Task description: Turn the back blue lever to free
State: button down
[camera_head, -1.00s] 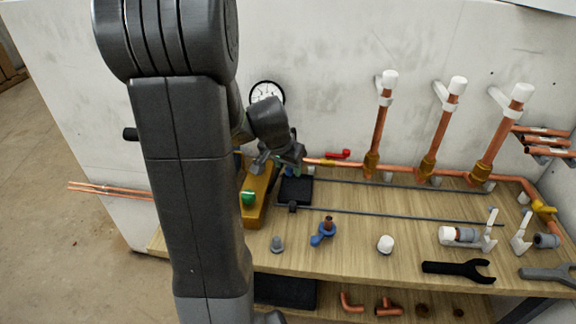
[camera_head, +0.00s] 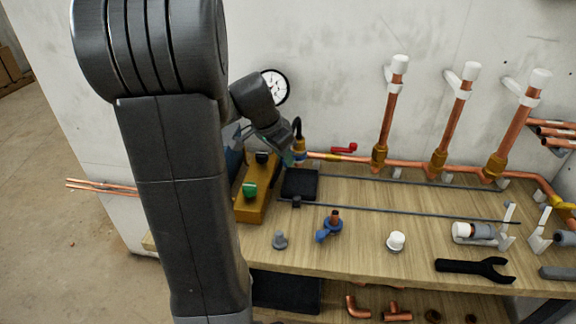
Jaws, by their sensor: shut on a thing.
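My gripper (camera_head: 290,156) is at the back of the bench, left of the pipe's red lever (camera_head: 345,149), and partly hidden by its own wrist. It is shut at a small blue and brass fitting (camera_head: 299,151) with a dark curved part above it. The fitting looks like the back blue lever's place, but the lever's angle is unclear. Another blue lever (camera_head: 328,229) sits nearer the front, around a short upright copper stub, apart from my gripper.
A yellow box (camera_head: 251,210) with a green knob (camera_head: 249,190) stands left of a black pad (camera_head: 300,185). A pressure gauge (camera_head: 275,87) is on the wall. Upright copper pipes (camera_head: 391,108) stand at the back right. A black wrench (camera_head: 474,267) lies in front.

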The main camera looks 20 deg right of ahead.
jog(key=shift+w+a+m, duration=0.1)
jog(key=shift+w+m, duration=0.1)
jog(key=shift+m, duration=0.3)
jog(key=c, duration=1.3)
grip_release()
jog(key=shift+o, duration=0.2)
jog(key=shift+r, duration=0.15)
jog(key=v, duration=1.3)
jog(key=shift+w+a+r+p, duration=0.15)
jog(key=shift+r+p, duration=0.1)
jog(key=shift+p, duration=0.1)
